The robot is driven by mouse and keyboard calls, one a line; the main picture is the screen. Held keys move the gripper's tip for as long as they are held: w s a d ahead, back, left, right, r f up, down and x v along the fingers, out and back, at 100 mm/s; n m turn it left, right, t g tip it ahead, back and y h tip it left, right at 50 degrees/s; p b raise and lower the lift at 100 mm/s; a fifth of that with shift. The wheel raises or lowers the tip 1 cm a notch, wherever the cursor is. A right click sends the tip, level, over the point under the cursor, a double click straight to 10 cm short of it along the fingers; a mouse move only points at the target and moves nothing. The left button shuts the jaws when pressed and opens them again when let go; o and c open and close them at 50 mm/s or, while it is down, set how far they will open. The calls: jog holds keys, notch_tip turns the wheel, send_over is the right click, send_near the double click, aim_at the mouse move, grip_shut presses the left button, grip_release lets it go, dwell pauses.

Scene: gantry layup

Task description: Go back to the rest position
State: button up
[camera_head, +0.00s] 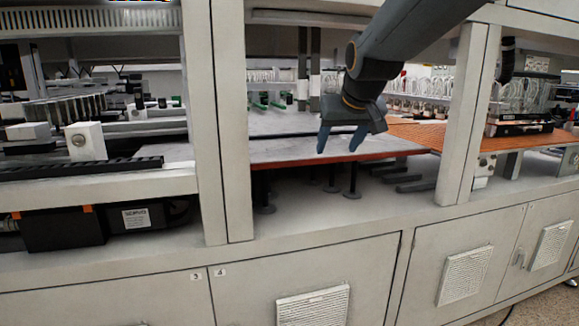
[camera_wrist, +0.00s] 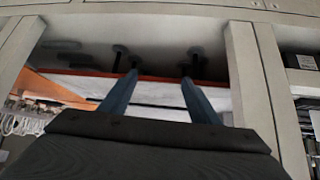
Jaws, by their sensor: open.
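My gripper (camera_head: 341,140) hangs from my arm in the opening between two pale posts, in front of a grey sheet with an orange-red edge (camera_head: 285,151). Its two blue-grey fingers are spread apart with nothing between them. In the wrist view my gripper (camera_wrist: 158,85) shows the same spread, empty fingers, with the orange-red edge beyond them. Whether the fingertips touch the sheet cannot be told. No marked rest position shows.
A pale post (camera_head: 232,120) stands left of my gripper and another post (camera_head: 466,115) stands right. Black supports (camera_head: 351,182) stand under the sheet. An orange perforated surface (camera_head: 420,133) lies to the right. Cabinet doors (camera_head: 305,275) are below.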

jog(key=s+d+f+g, duration=0.3)
jog(key=s+d+f, duration=0.1)
jog(key=s+f, duration=0.9)
jog(key=s+d+f+m+g+h, duration=0.1)
jog(key=s+d+f+g, duration=0.2)
jog(key=s+f, duration=1.1)
notch_tip(320, 180, down, 2)
jog(key=shift+d+f+m+g, duration=0.2)
jog(key=shift+d+m+g, duration=0.15)
jog(key=shift+g, duration=0.45)
jog(key=shift+c, duration=0.2)
